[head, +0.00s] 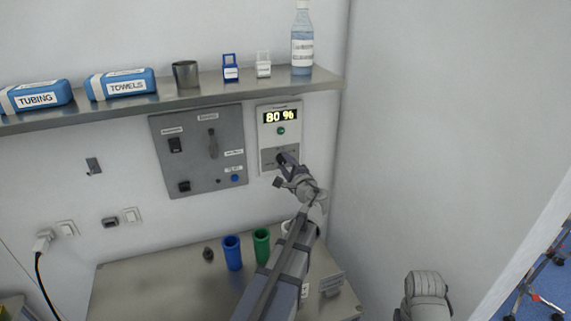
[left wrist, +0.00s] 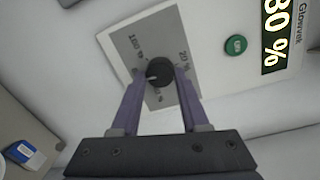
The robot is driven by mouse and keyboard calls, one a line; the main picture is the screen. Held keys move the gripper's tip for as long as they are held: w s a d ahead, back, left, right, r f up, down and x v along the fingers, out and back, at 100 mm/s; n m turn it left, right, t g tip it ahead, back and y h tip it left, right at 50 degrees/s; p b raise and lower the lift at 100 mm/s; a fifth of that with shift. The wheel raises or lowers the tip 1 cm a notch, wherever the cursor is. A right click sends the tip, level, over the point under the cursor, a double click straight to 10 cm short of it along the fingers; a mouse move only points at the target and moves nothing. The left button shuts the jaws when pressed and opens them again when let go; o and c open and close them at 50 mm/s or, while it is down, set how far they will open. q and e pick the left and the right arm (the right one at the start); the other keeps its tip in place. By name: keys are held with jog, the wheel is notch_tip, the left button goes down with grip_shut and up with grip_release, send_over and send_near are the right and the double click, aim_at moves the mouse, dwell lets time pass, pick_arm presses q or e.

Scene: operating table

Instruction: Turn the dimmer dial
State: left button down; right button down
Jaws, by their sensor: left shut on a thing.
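The dimmer panel (head: 268,136) is a pale plate on the wall with a lit display (head: 280,116) reading 80 % and a green button (head: 281,130). The button also shows in the left wrist view (left wrist: 236,45). The black dimmer dial (left wrist: 159,71) sits on a grey label plate (left wrist: 140,45) with percent marks. My left gripper (left wrist: 158,82) is shut on the dial, one purple finger on each side. In the head view my left gripper (head: 282,160) covers the dial. A grey part of my right arm (head: 427,290) shows at the lower right; its fingers are not visible.
A grey switch panel (head: 200,160) is left of the dimmer. A metal shelf (head: 200,97) above holds blue packs, a metal cup (head: 186,74) and a bottle (head: 302,40). Below, a metal table (head: 150,285) carries a blue cup (head: 232,253) and a green cup (head: 261,245).

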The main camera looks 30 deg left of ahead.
pick_arm(q)
jog(key=shift+n, duration=0.4)
dwell(0.3)
jog(key=shift+c, duration=2)
grip_release()
jog(key=v, duration=0.7)
jog(key=shift+s+d, duration=0.3)
